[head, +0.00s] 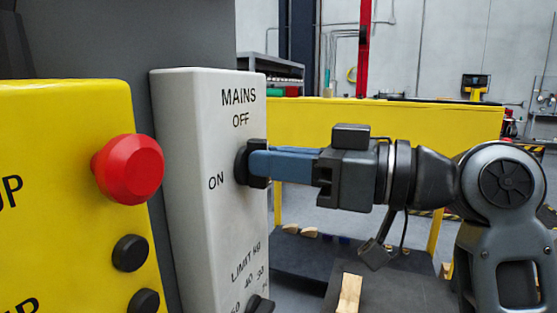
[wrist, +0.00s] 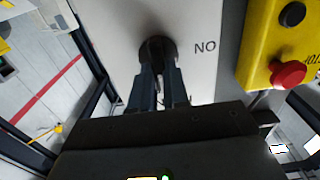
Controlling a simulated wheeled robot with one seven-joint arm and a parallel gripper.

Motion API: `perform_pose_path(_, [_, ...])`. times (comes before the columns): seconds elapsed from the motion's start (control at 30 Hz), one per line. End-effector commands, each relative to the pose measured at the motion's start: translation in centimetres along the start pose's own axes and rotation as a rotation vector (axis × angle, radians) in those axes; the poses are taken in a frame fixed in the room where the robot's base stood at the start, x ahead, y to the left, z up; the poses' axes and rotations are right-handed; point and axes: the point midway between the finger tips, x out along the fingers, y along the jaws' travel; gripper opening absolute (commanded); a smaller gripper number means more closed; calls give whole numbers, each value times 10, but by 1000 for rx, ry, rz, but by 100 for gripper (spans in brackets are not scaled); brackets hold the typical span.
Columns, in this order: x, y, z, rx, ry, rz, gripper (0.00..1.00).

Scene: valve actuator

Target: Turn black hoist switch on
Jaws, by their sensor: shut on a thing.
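The black rotary switch (head: 241,166) is on the white MAINS panel (head: 192,120), below the word OFF and right of the word ON. My gripper (head: 259,164) reaches it from the right, with its blue-grey fingers level and shut on the switch. In the wrist view the switch (wrist: 156,47) shows as a dark round base at the tips of the fingers (wrist: 158,68). The fingers hide its grip, so I cannot tell which way its pointer faces.
A yellow box (head: 60,170) with a red mushroom button (head: 128,169) and black buttons (head: 130,253) stands left of the panel. Another black knob (head: 260,304) sits lower on the panel by LIMIT KG. A yellow barrier (head: 390,120) stands behind my arm.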

Motion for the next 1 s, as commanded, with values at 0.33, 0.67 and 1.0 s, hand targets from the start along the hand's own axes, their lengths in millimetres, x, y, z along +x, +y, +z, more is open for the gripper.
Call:
perform_pose_path(0.33, [0, 0, 1, -8, 0, 0, 0])
perform_pose_path(0.67, [0, -1, 6, -143, 0, 2, 0])
perform_pose_path(1.0, [-1, -4, 9, -447, 0, 2, 0])
